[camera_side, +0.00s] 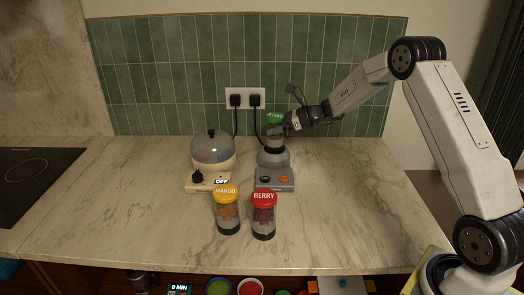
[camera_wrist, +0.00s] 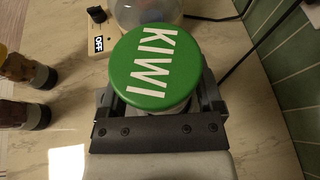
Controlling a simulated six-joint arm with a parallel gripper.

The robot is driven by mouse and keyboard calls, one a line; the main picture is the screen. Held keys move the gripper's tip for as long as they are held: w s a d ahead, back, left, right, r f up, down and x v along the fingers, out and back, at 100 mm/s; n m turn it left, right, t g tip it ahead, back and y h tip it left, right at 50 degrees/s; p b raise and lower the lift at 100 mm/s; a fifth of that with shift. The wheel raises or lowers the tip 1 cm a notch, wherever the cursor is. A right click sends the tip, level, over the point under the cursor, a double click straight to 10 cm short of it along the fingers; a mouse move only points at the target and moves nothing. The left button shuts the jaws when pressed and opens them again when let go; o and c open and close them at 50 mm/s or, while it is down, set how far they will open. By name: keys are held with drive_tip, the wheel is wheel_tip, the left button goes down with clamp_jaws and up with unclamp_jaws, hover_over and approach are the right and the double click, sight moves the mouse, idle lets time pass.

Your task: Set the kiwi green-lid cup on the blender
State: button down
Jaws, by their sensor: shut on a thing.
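The kiwi cup has a green lid marked KIWI and shows at the blender in the side view (camera_side: 275,118). Its lid fills the middle of the wrist view (camera_wrist: 150,66). My gripper (camera_side: 283,130) is shut on the cup below the lid; its jaws also show in the wrist view (camera_wrist: 160,115). The grey blender base (camera_side: 274,180), with a black and an orange button, stands on the counter. The cup is upright over the blender's top; whether it rests there or hangs just above, I cannot tell, as the gripper hides part of it.
A yellow-lid MANGO cup (camera_side: 227,212) and a red-lid BERRY cup (camera_side: 264,215) stand in front of the blender. A domed cooker (camera_side: 212,153) marked OFF stands left of it. Tiled wall and plugs (camera_side: 245,100) are behind. The counter's right side is clear.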

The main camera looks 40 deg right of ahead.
drive_tip(key=shift+f, duration=0.55)
idle(0.5)
unclamp_jaws()
drive_tip(key=shift+f, duration=0.1)
drive_tip(key=shift+s, duration=0.1)
drive_tip(key=shift+v, duration=5.45)
